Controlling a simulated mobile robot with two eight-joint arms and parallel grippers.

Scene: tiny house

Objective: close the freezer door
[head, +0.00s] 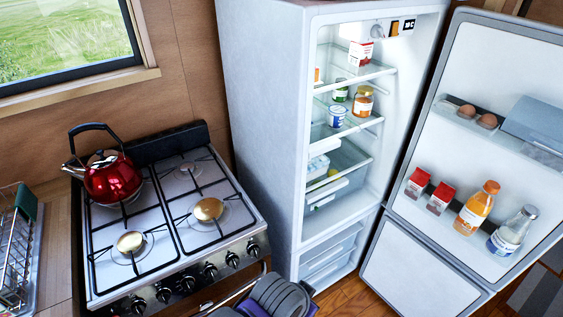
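The freezer is the lower part of a tall grey fridge (262,110). Its door (415,277) stands wide open to the right, with its pale inner face showing and its bottom cut off by the frame. The freezer compartment (328,262) shows clear drawers inside. The upper fridge door (490,130) is also wide open, directly above the freezer door. A dark grey and purple part of my own body shows at the bottom centre, in front of the fridge and apart from the freezer door. I see no fingertips of either gripper.
A stove (180,215) with a red kettle (112,178) stands left of the fridge. The upper door holds eggs, cartons, an orange bottle (477,207) and a clear bottle (512,230). Wooden floor (352,298) shows between the fridge and the open freezer door.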

